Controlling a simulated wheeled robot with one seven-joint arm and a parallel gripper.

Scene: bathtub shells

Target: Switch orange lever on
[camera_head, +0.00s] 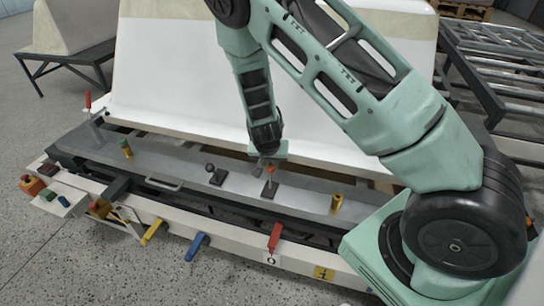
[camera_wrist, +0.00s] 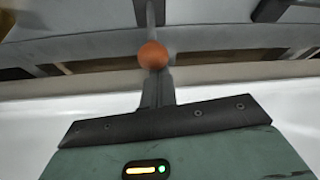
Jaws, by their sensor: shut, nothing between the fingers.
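A black-knobbed lever (camera_head: 211,168) stands left of the orange one, and a yellow post (camera_head: 337,203) right. Red (camera_head: 275,237), blue (camera_head: 196,246) and yellow (camera_head: 153,231) handles line the front rail. A large white shell (camera_head: 180,75) rises behind the panel. A button box (camera_head: 62,197) is left.

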